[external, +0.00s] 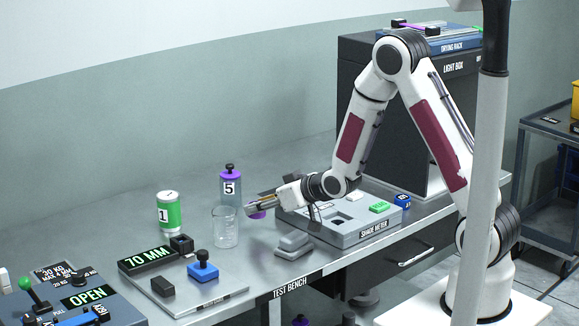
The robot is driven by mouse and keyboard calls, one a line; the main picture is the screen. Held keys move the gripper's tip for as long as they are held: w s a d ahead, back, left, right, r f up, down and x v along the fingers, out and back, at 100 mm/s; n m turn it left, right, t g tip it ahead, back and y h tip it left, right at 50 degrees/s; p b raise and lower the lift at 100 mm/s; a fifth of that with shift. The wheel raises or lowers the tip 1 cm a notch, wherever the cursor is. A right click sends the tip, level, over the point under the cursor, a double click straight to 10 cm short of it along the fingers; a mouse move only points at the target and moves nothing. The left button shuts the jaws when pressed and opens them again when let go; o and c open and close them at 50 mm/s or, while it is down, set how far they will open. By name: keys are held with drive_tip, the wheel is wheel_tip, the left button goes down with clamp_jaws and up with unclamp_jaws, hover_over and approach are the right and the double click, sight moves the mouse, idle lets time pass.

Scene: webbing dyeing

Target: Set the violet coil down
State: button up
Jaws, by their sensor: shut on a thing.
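My gripper (258,203) points left over the test bench, at the left end of the shade meter. It is shut on the violet coil (257,214), a small violet patch showing just under the fingertips. Most of the coil is hidden by the fingers, and I cannot tell whether it touches the bench. The grey shade meter (352,238) with a dark recess in its top lies to the right of the gripper.
A glass beaker (225,228) and violet jar 5 (231,188) stand close left of my gripper. Green can 1 (169,213) is farther left. A grey block (294,245) lies in front. The light box (384,120) rises behind the arm. Bare bench (110,215) shows at left.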

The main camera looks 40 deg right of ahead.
sight(262, 217)
drive_tip(key=shift+f, duration=0.1)
idle(0.3)
drive_tip(key=shift+f, duration=2)
drive_tip(key=shift+f, duration=0.2)
drive_tip(key=o, duration=1.1)
drive_tip(key=shift+c, duration=0.2)
drive_tip(key=shift+r, duration=0.2)
drive_tip(key=shift+s+r, duration=0.1)
drive_tip(key=shift+s, duration=0.05)
drive_tip(key=shift+v, duration=3.6)
